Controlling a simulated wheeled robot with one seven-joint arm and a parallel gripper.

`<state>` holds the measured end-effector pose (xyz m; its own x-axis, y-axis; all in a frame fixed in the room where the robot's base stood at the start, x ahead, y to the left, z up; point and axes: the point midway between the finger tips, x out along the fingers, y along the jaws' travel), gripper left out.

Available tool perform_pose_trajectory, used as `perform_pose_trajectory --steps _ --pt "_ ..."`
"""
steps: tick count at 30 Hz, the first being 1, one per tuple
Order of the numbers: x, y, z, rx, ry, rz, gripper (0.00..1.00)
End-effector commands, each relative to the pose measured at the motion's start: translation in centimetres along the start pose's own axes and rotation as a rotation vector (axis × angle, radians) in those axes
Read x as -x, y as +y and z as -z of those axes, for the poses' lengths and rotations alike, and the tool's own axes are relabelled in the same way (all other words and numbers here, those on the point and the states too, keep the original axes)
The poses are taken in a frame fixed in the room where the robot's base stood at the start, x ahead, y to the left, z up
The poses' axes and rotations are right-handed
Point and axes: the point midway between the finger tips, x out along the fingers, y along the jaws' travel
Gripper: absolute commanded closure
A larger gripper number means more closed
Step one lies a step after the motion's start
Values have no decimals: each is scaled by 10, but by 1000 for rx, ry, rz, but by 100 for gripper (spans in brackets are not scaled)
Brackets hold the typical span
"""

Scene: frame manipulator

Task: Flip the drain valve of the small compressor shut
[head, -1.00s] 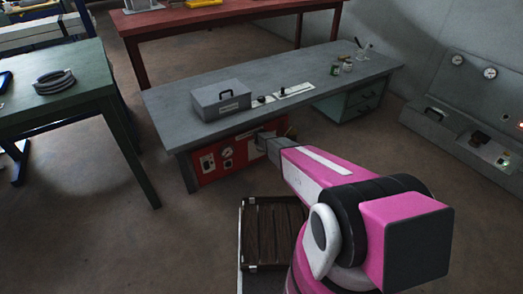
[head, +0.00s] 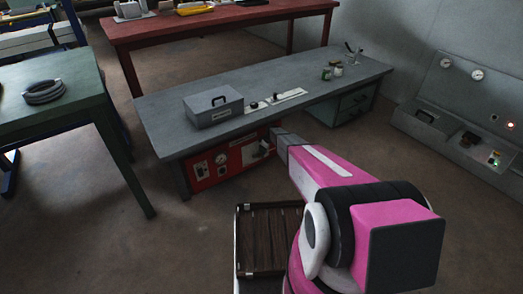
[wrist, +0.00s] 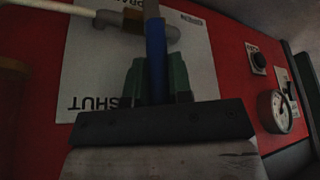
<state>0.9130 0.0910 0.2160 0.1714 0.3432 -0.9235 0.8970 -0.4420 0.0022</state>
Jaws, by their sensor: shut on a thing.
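The small compressor (head: 215,172) is a red-fronted unit under the grey bench in the head view. Its red panel (wrist: 228,60) fills much of the wrist view. A blue lever (wrist: 155,48) of the drain valve stands upright in the wrist picture, between the green fingers of my gripper (wrist: 157,78). My gripper is shut on it.
The grey bench (head: 165,115) overhangs the compressor. A green table (head: 75,75) stands left. Floor before the compressor's left part is clear.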

Motion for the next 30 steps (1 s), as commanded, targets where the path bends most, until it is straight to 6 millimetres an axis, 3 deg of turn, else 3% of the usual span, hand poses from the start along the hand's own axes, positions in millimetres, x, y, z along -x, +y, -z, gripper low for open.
perform_pose_trajectory --steps 15,16,18,30 --pt "-1 2 -3 -7 7 14 100" --pt "-1 2 -3 -7 7 14 70" --pt "0 2 -2 -7 7 13 55" --pt "5 1 -2 -6 8 13 55"
